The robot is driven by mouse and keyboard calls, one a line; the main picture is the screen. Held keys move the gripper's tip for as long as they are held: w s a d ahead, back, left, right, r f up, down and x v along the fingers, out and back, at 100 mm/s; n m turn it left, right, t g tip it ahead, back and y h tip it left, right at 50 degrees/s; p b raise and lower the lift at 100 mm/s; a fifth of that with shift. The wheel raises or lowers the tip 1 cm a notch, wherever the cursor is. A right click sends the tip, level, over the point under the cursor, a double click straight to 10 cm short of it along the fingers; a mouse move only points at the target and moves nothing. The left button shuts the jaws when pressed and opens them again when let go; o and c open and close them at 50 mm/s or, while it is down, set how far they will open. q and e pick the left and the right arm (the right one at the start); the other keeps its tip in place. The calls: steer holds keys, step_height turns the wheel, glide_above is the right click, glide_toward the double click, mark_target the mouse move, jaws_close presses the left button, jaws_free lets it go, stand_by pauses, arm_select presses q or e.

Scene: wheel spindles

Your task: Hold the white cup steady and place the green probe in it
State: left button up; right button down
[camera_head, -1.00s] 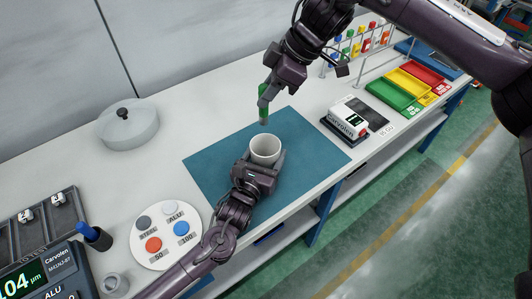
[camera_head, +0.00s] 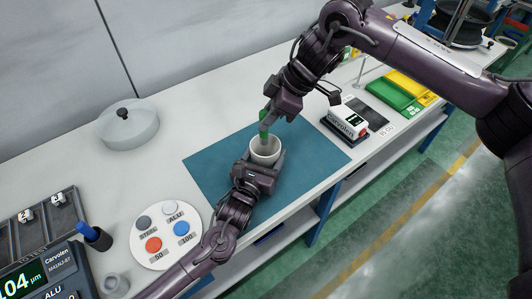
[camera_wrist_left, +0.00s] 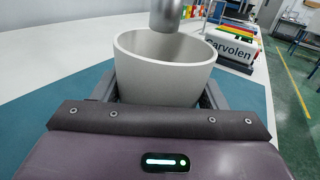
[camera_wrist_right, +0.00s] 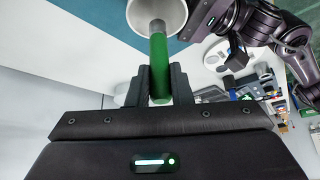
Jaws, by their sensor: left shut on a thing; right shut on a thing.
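The white cup (camera_head: 265,150) stands upright on the blue mat (camera_head: 213,172). My left gripper (camera_head: 262,166) is shut on it from the near side; the left wrist view shows the cup (camera_wrist_left: 165,80) between the fingers. My right gripper (camera_head: 266,116) is shut on the green probe (camera_head: 264,131) and holds it over the cup. In the right wrist view the green probe (camera_wrist_right: 158,62) points at the cup mouth (camera_wrist_right: 140,10). The probe's grey tip (camera_wrist_left: 167,14) shows at the cup's far rim in the left wrist view; how deep it reaches is unclear.
A Carvolen device (camera_head: 343,124) stands right of the mat, with green and yellow trays (camera_head: 395,92) beyond. A round plate with coloured buttons (camera_head: 165,234) lies left of my left arm. A lidded pot (camera_head: 128,126) stands at the back left.

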steer(key=shift+f, duration=0.9)
steer(key=c, duration=1.2)
jaws_free()
steer(key=shift+r, duration=0.1)
steer(key=v, duration=1.1)
steer(key=shift+d+r, duration=0.2)
steer(key=shift+r, duration=0.15)
arm_select(q)
steer(key=o, duration=1.1)
steer(key=shift+c, duration=0.2)
